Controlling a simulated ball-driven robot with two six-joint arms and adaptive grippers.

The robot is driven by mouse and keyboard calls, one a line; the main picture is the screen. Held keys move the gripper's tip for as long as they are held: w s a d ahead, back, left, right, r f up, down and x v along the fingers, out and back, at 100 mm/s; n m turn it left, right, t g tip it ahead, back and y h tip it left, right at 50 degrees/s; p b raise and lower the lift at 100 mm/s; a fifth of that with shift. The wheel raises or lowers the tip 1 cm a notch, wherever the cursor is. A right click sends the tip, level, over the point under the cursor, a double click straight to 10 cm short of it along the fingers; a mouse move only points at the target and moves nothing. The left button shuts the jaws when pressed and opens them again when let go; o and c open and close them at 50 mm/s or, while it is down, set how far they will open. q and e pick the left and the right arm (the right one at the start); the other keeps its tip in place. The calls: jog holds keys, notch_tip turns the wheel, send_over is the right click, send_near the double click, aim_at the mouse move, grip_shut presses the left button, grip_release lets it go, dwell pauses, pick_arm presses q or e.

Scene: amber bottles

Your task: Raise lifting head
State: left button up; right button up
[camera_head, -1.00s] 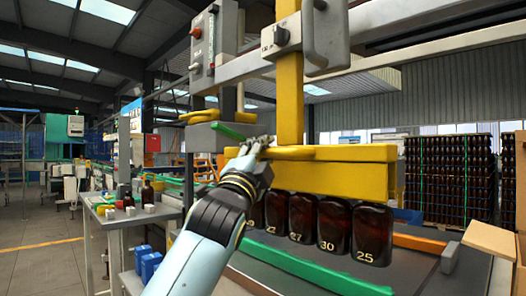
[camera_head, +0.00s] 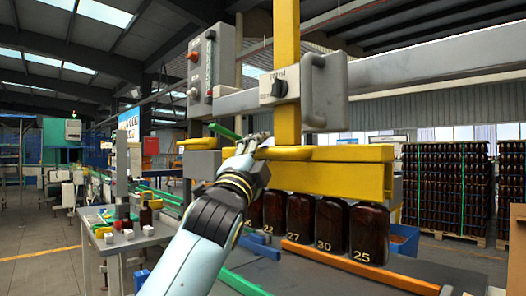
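The yellow lifting head (camera_head: 335,180) hangs from a yellow vertical post (camera_head: 287,70), right of the picture's middle. A yellow handle (camera_head: 290,153) runs along its front left top. My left gripper (camera_head: 256,146) is at the handle's left end and appears shut on it; its fingers partly hide that end. A row of dark amber bottles (camera_head: 368,232) with pale numbers hangs upright under the head, and my arm hides the left part of the row. My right gripper is not in view.
A grey crossbeam (camera_head: 400,88) carries a knob box (camera_head: 281,87) close above the head. An orange rail (camera_head: 350,264) runs below the bottles. A side table (camera_head: 125,237) with a bottle stands left.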

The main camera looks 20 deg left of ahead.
pick_arm(q)
jog(key=o, duration=0.6)
jog(key=shift+s+a+r, duration=0.1)
jog(key=shift+s+r, duration=0.1)
jog(key=shift+s, duration=0.15)
jog(key=shift+c, duration=0.2)
jog(key=shift+f, duration=0.1)
jog(key=shift+f, duration=0.1)
jog(key=v, duration=0.7)
jog(key=shift+s, duration=0.2)
